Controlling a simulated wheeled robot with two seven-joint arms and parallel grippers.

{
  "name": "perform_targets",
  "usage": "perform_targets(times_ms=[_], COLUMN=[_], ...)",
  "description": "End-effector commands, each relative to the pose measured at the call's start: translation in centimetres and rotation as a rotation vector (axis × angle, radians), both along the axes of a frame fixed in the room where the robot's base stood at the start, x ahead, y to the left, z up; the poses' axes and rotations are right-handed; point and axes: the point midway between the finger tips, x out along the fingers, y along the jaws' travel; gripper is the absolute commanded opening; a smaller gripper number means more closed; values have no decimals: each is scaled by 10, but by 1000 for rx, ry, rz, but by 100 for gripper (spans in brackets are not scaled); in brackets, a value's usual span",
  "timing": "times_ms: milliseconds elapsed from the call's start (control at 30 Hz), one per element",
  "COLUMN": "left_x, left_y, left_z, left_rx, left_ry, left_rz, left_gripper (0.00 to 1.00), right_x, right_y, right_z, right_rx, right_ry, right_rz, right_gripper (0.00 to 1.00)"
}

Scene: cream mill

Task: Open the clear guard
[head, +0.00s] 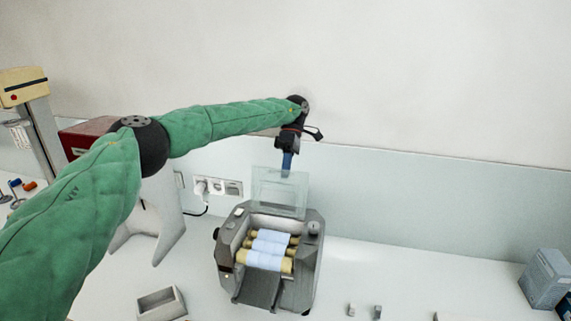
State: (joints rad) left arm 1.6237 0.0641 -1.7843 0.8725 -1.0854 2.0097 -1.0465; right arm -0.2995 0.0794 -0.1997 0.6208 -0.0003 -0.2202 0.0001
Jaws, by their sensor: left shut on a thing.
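The clear guard (279,195) stands raised at the back of the grey cream mill (309,262), and its see-through panel shows against the wall. The mill's rollers (269,247), pale blue with tan ends, lie uncovered in front of it. My left gripper (287,167) is at the guard's top edge, shut on it, reaching down from above. The exact contact of the fingertips is small and hard to make out. My right gripper is not in view.
A grey open tray (161,303) lies at the front left of the mill. Wall sockets with a plugged cable (203,188) are behind it. A grey box (546,278) stands far right, with small metal pieces (364,311) at the front. The bench right of the mill is mostly clear.

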Motion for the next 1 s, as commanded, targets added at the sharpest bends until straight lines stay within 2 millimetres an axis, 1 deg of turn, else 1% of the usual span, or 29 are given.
perform_targets(times_ms=[33, 367, 400, 467, 500, 1000], left_x=[-1, -1, -1, -1, -1, 0], left_y=[1, 1, 1, 1, 1, 1], left_z=[-4, -4, -4, -4, -3, 1], left_rx=[5, 4, 4, 4, 4, 3], left_ry=[5, 6, 5, 5, 5, 3], left_rz=[0, 1, 1, 1, 1, 1], left_gripper=[0, 0, 11, 22, 30, 31], right_x=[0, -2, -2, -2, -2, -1], right_y=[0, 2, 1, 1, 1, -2], right_z=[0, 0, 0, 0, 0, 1], right_rx=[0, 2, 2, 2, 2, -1], right_ry=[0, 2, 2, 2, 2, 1], right_rz=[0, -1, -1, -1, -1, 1], right_gripper=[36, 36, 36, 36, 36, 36])
